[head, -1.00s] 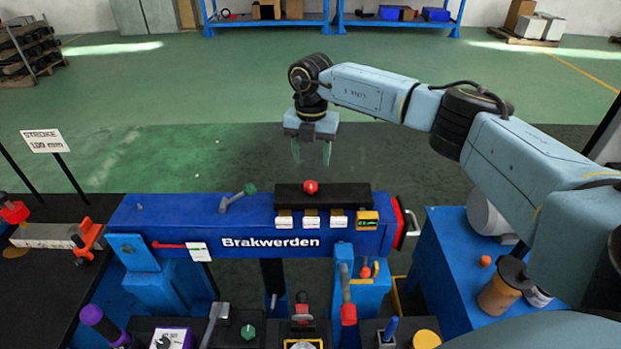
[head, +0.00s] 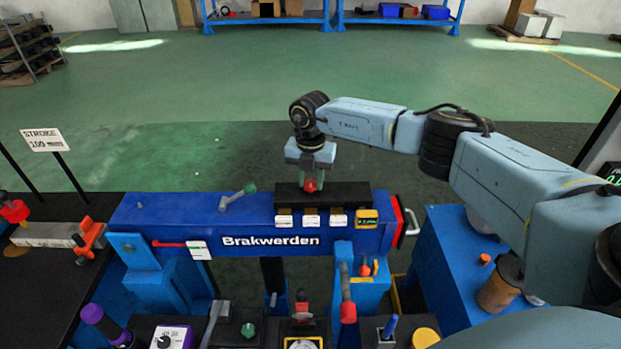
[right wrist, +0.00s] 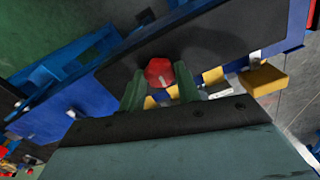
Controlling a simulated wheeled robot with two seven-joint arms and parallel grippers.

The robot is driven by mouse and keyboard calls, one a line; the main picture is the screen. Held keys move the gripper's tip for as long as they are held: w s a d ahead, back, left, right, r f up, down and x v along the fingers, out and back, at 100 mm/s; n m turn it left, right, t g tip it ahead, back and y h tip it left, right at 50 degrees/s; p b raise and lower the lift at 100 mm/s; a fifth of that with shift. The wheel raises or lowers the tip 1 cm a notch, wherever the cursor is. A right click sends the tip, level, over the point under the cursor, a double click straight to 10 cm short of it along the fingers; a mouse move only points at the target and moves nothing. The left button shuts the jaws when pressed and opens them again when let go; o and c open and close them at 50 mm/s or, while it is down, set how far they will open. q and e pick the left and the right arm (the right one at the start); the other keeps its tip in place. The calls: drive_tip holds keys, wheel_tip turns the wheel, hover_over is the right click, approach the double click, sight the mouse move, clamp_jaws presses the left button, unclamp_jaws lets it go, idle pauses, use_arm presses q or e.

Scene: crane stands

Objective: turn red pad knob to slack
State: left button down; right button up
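The red pad knob (head: 310,185) stands on the black block (head: 350,195) on top of the blue Brakwerden beam. In the right wrist view the red knob (right wrist: 160,72) has a pale pointer mark. My right gripper (head: 312,180) is just above and around the knob, pointing down. In the right wrist view its two green fingers (right wrist: 161,88) are apart, one on each side of the knob. I cannot tell whether they touch it. My left gripper is not in view.
The blue beam (head: 190,222) carries a green-tipped lever (head: 238,197) left of the block. Below the block are label tags (head: 311,221) and a small yellow display (head: 367,219). A silver handle (head: 411,222) sticks out at the beam's right end. A blue table (head: 450,290) stands at right.

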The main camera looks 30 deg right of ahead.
drive_tip(key=c, duration=0.5)
drive_tip(key=shift+o, duration=0.2)
